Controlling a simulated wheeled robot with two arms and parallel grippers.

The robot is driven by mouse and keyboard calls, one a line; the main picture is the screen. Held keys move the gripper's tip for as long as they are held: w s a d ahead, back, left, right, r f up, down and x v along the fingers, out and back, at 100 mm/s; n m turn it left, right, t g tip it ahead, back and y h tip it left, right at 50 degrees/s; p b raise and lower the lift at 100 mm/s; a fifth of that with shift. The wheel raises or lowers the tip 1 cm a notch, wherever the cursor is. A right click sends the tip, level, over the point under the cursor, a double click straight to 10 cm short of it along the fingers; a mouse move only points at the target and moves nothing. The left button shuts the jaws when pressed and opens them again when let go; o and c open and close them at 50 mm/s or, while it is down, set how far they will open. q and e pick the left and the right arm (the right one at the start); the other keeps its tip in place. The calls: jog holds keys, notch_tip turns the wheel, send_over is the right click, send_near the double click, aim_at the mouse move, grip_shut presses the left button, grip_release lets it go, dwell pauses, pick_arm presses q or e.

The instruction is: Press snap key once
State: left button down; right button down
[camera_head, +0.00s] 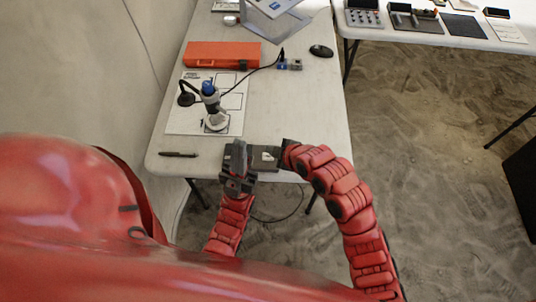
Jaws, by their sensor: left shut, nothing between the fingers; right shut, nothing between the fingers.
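A small grey and blue device (289,64), possibly holding the snap key, lies on the white table beside the mouse; single keys are too small to tell. A digital microscope (213,108) with a blue top stands on a printed sheet (180,122), and a dark cable runs from it towards the device. My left gripper (239,156) is shut and empty at the table's near edge. My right gripper (265,157) is shut and empty close beside it, pointing left; the two overlap in view, and I cannot tell whether they touch. Both are well short of the device.
An orange case (222,55) lies behind the microscope. A black mouse (321,51) is at the right edge, a laptop-like stand (273,17) at the back, and a pen (178,154) at the front left. The table (285,110) is clear right of the sheet. Another table (425,36) stands at right.

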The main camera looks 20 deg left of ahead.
aim_at(271, 158)
jog(key=shift+r+p, duration=0.45)
jog(key=shift+r, duration=1.45)
jog(key=shift+w, duration=0.1)
